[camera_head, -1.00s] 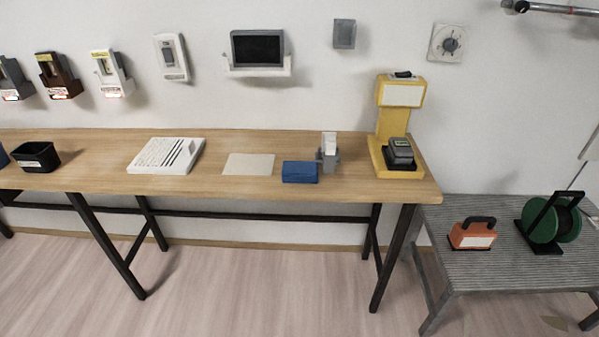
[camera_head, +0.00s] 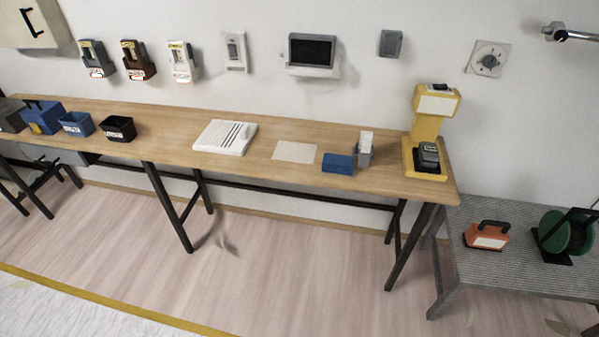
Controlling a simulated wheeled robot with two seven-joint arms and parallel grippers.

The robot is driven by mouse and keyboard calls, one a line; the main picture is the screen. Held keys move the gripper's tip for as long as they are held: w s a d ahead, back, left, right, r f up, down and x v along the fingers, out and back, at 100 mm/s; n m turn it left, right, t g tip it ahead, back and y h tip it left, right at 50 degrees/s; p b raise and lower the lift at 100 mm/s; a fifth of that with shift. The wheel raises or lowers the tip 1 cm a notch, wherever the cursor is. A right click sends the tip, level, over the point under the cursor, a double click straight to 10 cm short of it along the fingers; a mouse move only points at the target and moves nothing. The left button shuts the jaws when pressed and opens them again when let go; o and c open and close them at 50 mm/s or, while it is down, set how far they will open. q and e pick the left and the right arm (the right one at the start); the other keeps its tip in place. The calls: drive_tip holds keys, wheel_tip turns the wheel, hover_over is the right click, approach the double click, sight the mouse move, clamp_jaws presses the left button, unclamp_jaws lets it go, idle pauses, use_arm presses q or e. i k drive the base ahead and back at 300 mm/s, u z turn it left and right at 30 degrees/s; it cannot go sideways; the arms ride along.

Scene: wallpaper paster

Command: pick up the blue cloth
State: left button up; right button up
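A small blue block-like thing (camera_head: 338,163), which looks like the folded blue cloth, lies on the wooden table (camera_head: 270,130) near its front edge, right of the middle. It is beside a grey holder with a white top (camera_head: 364,150) and a flat beige sheet (camera_head: 295,151). Neither of my grippers shows in the head view.
A yellow stand with a dark device (camera_head: 427,125) is at the table's right end. A white slatted board (camera_head: 225,137), black bin (camera_head: 118,129) and blue bins (camera_head: 77,124) stand to the left. A grey bench (camera_head: 510,270) is at right. The floor in front is clear.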

sight(331, 163)
drive_tip(key=u, duration=3.15)
drive_tip(key=i, duration=0.15)
drive_tip(key=z, duration=1.7)
drive_tip(key=i, duration=1.45)
drive_tip(key=z, duration=1.25)
drive_tip(key=i, duration=0.75)
drive_tip(key=z, duration=0.65)
